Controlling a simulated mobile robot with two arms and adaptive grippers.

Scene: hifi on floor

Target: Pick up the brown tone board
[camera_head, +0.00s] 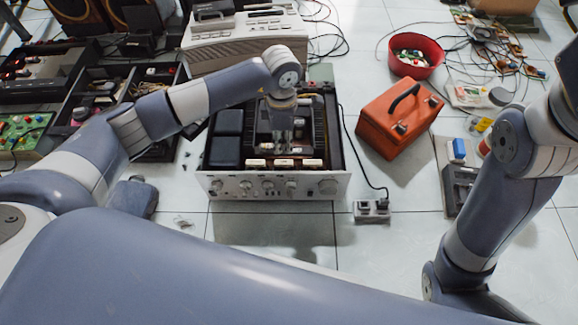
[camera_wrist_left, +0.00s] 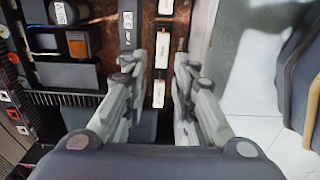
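An opened silver-fronted amplifier (camera_head: 270,187) stands on the floor in the middle of the head view. The brown tone board (camera_wrist_left: 150,28) shows in the left wrist view as a brown strip with white blocks (camera_wrist_left: 161,55) along it. My left gripper (camera_head: 281,141) points down into the amplifier over the board. In the wrist view its fingers (camera_wrist_left: 159,62) are apart, with board and white blocks visible between them. I cannot tell whether they touch the board. My right gripper is out of view.
An orange toolbox (camera_head: 398,122) stands right of the amplifier, with a red bowl (camera_head: 416,54) behind it. A power strip (camera_head: 371,211) sits at the amplifier's front right, its cable running alongside. Dark trays of parts (camera_head: 100,85) fill the left. Tiled floor in front is mostly clear.

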